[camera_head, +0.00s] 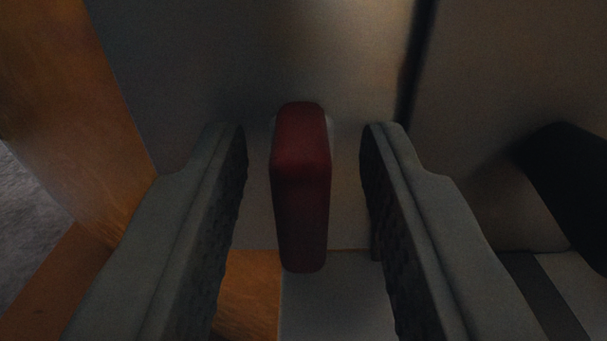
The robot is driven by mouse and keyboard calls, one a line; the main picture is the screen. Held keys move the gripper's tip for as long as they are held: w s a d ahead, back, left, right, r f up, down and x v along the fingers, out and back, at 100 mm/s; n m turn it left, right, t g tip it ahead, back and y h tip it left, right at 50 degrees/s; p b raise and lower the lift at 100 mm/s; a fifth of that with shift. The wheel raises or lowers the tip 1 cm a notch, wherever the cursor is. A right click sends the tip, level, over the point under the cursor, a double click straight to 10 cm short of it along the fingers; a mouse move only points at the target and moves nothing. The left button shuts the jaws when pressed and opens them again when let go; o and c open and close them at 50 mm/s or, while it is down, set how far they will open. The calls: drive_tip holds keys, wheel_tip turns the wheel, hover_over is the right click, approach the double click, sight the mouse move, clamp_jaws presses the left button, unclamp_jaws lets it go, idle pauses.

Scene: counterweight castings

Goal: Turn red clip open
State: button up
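The red clip (302,190) stands upright in the middle of the view, in front of a grey panel (250,60). A small pale round part shows behind its upper end. My gripper (303,145) is open, with one grey finger to the left of the clip and one to the right. A gap shows between the clip and each finger, so neither finger appears to touch it. The clip's rear side and its mount are mostly hidden behind it.
An orange-brown frame (75,100) runs along the left, with a grey rough surface (30,200) beyond it. A dark vertical seam (415,60) crosses the panel right of the clip. A black object (570,180) juts in at the right edge. A pale ledge (335,305) lies below the clip.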

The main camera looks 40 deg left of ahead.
drive_tip(key=v, duration=1.7)
drive_tip(key=shift+s, duration=0.15)
drive_tip(key=shift+d+r, duration=0.1)
drive_tip(key=shift+r, duration=0.05)
drive_tip(key=s+a+r+m+t+h, duration=0.1)
drive_tip(key=s+r+h, duration=0.2)
drive_tip(key=r, duration=0.8)
drive_tip(key=s+a+r+m+t+h, duration=0.1)
drive_tip(key=s+a+r+h, duration=0.15)
drive_tip(key=r, duration=0.75)
drive_tip(key=s+r+m+t+h, duration=0.1)
drive_tip(key=s+r+t+h, duration=0.2)
drive_tip(key=r, duration=0.8)
drive_tip(key=s+a+r+m, duration=0.1)
drive_tip(key=s+r, duration=0.3)
drive_tip(key=s, duration=0.6)
drive_tip(key=s+a+r+m+g+h, duration=0.1)
drive_tip(key=s+a+r, duration=0.2)
drive_tip(key=s, duration=0.7)
drive_tip(key=s+a+r+m+g+h, duration=0.1)
drive_tip(key=s+r, duration=0.4)
drive_tip(key=s, duration=0.5)
drive_tip(key=shift+s+a+r+m, duration=0.2)
drive_tip(key=shift+s+a+m, duration=0.05)
drive_tip(key=shift+a+m, duration=0.25)
drive_tip(key=shift+d, duration=0.1)
